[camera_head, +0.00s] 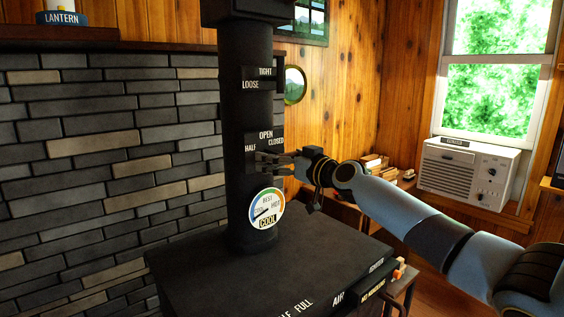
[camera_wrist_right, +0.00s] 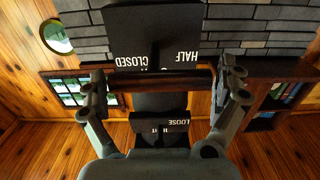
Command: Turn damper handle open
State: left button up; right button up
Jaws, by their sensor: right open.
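The damper plate (camera_head: 265,141) on the black stovepipe reads OPEN, HALF and CLOSED; it also shows upside down in the right wrist view (camera_wrist_right: 125,40). The damper handle (camera_wrist_right: 160,82) is a dark reddish-brown bar in front of that plate, with a black stem behind it. My right gripper (camera_head: 280,163) is at the pipe just below the plate. In the wrist view its two fingers (camera_wrist_right: 163,88) are spread, one near each end of the bar; I cannot tell whether they touch it. In the head view the handle is hard to separate from the gripper. My left gripper is not in view.
The stovepipe (camera_head: 249,95) rises from the black stove top (camera_head: 215,280). A TIGHT/LOOSE plate (camera_head: 262,79) sits higher and a round gauge (camera_head: 267,208) lower. A brick wall stands left; a white window unit (camera_head: 468,170) is at right.

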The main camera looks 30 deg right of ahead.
jog(key=shift+w, duration=0.1)
jog(key=c, duration=0.9)
jog(key=shift+o, duration=0.2)
jog(key=m, duration=0.4)
jog(key=shift+r, duration=0.15)
jog(key=m, duration=0.4)
jog(key=shift+d+r+m, duration=0.1)
jog(key=shift+d+m, duration=0.1)
jog(key=shift+m, duration=0.1)
jog(key=m, duration=0.4)
jog(key=shift+d, duration=0.1)
jog(key=m+p, duration=0.1)
jog(key=m, duration=0.4)
jog(key=shift+d, duration=0.15)
jog(key=shift+m, duration=0.3)
